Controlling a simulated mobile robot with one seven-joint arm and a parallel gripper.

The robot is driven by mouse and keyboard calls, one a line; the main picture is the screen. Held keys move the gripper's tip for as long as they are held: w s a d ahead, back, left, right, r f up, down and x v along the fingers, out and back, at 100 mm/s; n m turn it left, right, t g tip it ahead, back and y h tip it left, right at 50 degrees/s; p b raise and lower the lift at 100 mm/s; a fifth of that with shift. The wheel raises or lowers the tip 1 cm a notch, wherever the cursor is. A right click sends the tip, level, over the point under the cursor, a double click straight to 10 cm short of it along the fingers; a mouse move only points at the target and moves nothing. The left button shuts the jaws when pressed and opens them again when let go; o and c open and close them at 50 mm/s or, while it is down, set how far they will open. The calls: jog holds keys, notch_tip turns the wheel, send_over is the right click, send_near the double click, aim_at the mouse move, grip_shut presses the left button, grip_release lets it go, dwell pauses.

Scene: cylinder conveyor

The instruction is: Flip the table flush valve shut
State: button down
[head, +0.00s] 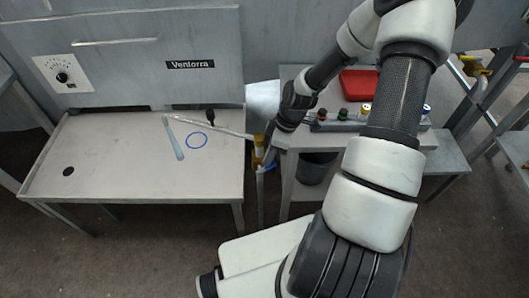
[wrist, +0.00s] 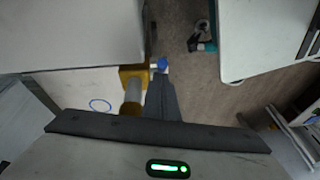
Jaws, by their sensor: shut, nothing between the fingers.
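The flush valve (head: 258,148) is a yellow fitting at the right edge of the grey table (head: 110,165). In the wrist view its yellow body (wrist: 132,74) sits on a pale pipe, with a small blue handle (wrist: 161,64) at its right side. The blue handle also shows in the head view (head: 266,168), low beside the yellow body. My gripper (wrist: 159,82) is shut and empty. Its dark fingers lie right beside the yellow body, with their tips close to the blue handle. I cannot tell whether they touch it. The fingers are not clear in the head view.
A pale wand (head: 174,140) and a blue ring (head: 197,140) lie on the table. A grey cabinet (head: 130,60) stands behind. To the right, a side bench holds a red tray (head: 360,85) and several coloured-cap bottles, with a dark bin (head: 316,168) below. Open floor lies in front.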

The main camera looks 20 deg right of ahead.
jog(key=shift+s+d+f, duration=0.25)
jog(key=shift+d+f, duration=0.1)
jog(key=shift+d, duration=0.35)
jog(key=shift+d+f, duration=0.1)
jog(key=shift+w+a+r+p, duration=0.15)
jog(key=shift+a+r+p, duration=0.05)
jog(key=shift+r+p, duration=0.25)
jog(key=d+r+p, duration=0.3)
jog(key=d+r, duration=0.3)
jog(key=r, duration=0.3)
jog(key=shift+s, duration=0.45)
jog(key=shift+d+r, duration=0.1)
jog(key=shift+r, duration=0.05)
